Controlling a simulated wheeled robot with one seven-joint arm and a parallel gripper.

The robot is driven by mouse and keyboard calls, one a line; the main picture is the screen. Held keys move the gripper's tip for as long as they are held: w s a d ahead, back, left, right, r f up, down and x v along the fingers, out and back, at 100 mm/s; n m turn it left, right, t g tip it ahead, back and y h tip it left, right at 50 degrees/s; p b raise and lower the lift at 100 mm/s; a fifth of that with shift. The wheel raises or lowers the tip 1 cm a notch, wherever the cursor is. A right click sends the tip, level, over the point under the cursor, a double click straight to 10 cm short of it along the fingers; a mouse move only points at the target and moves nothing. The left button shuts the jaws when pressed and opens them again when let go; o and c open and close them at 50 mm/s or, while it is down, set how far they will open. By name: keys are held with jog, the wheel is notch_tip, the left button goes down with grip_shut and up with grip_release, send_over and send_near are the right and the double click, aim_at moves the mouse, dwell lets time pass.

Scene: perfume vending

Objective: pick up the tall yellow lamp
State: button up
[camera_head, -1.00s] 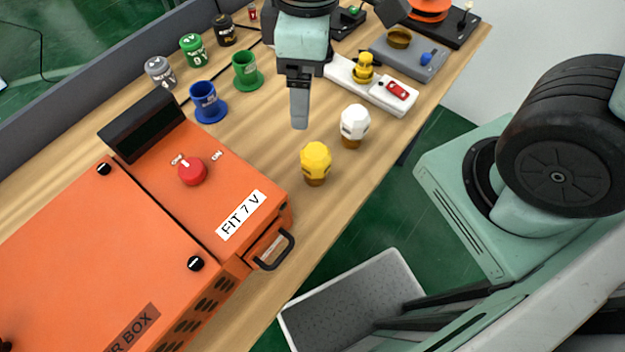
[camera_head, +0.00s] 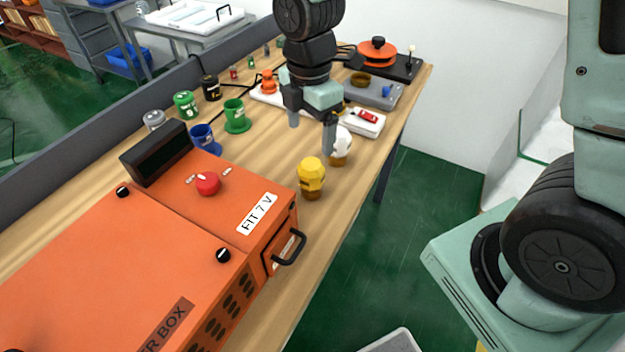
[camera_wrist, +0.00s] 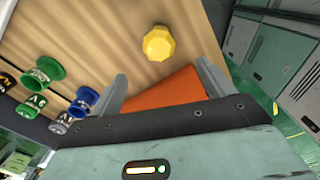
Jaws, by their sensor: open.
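The yellow lamp (camera_head: 311,176) has a faceted yellow top on a brown base and stands upright on the wooden table, near its right edge. It also shows in the wrist view (camera_wrist: 158,43), seen from above, ahead of the fingers. My gripper (camera_head: 311,136) is open and empty, above the table and farther back than the lamp. In the wrist view its two fingers (camera_wrist: 160,90) are spread wide, with the lamp beyond their tips and roughly centred. A white lamp (camera_head: 339,146) of similar shape stands behind the yellow one, partly hidden by a finger.
A large orange box (camera_head: 150,270) with a red knob fills the near left of the table. Blue (camera_head: 203,138) and green (camera_head: 236,116) holders and several canisters stand along the left. A white switch board (camera_head: 361,122) lies behind the lamps.

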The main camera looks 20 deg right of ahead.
aim_at(310, 165)
notch_tip(310, 165, down, 9)
jog(key=shift+r+p, duration=0.1)
jog(key=shift+p, duration=0.4)
jog(key=shift+w+d+f+p, duration=0.1)
jog(key=shift+f+p, duration=0.3)
jog(key=shift+f, duration=0.9)
jog(key=shift+d+f+p, duration=0.1)
jog(key=shift+f+p, duration=0.25)
jog(key=shift+f, duration=0.95)
jog(key=c, duration=1.1)
